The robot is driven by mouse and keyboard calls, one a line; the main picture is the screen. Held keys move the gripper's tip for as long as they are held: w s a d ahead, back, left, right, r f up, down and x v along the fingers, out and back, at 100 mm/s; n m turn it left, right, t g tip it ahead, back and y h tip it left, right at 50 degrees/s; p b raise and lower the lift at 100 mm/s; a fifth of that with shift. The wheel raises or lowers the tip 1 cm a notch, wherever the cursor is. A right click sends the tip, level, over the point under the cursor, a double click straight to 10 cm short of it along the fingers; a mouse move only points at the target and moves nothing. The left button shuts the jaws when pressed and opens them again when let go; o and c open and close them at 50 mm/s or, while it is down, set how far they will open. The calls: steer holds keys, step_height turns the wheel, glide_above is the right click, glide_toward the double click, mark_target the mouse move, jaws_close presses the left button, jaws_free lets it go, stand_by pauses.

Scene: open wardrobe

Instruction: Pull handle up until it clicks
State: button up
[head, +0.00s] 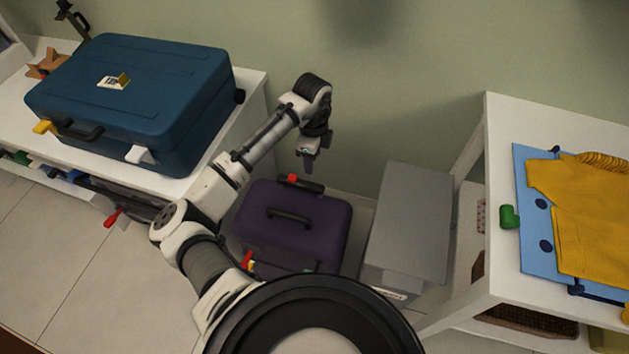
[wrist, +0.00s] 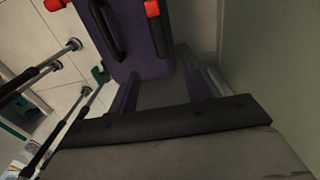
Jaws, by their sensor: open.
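A dark purple suitcase (head: 325,235) lies on the floor between the white furniture pieces. A black carry handle (head: 289,217) sits on its upper face. A second black bar with a red end (head: 301,184) runs along its far edge. I cannot tell which one the task means. My gripper (head: 308,168) points down just above that far edge, its fingers apart and empty. In the wrist view, the gripper fingers (wrist: 162,88) show near the suitcase (wrist: 145,63). The carry handle (wrist: 106,30) and the bar (wrist: 156,28) lie beyond the fingertips, not between them.
A blue suitcase (head: 140,95) lies on the white bench at left. A grey box (head: 408,220) stands close to the right of the purple suitcase. A white shelf unit (head: 497,285) with folded yellow clothing (head: 585,215) is farther right. The green wall (head: 420,60) is close behind my gripper.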

mark_target(313, 185)
step_height(313, 185, down, 13)
steer(key=shift+r+p, duration=0.2)
steer(key=shift+p, duration=0.65)
steer(key=shift+c, duration=0.4)
jaws_close()
